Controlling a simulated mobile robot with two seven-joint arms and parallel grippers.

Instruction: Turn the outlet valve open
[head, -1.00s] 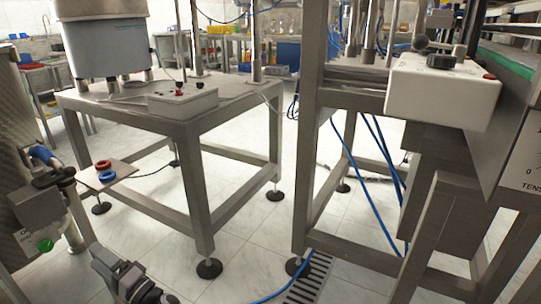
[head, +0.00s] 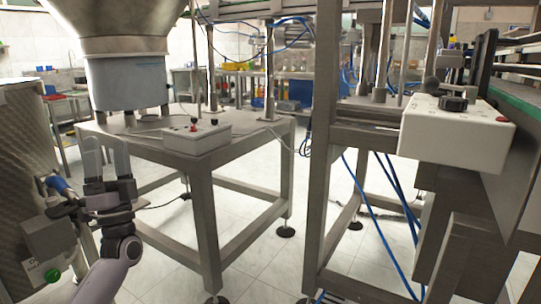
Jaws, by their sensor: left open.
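A blue handle (head: 60,186) on dark fittings sits on the side of the large metal cylinder at the left edge of the head view. It looks like the outlet valve's lever, but I cannot tell for sure or read its position. My left gripper (head: 106,152) is to the right of it in the picture, fingers pointing up, parted and empty. It appears apart from the handle. My left arm comes up from the bottom left. My right gripper is out of view.
A grey box with a green button (head: 53,275) is below the handle. A metal table (head: 188,160) carries a hopper (head: 128,82) and a white control box (head: 196,137). A machine frame with another white box (head: 457,140) stands at right. White floor is open between them.

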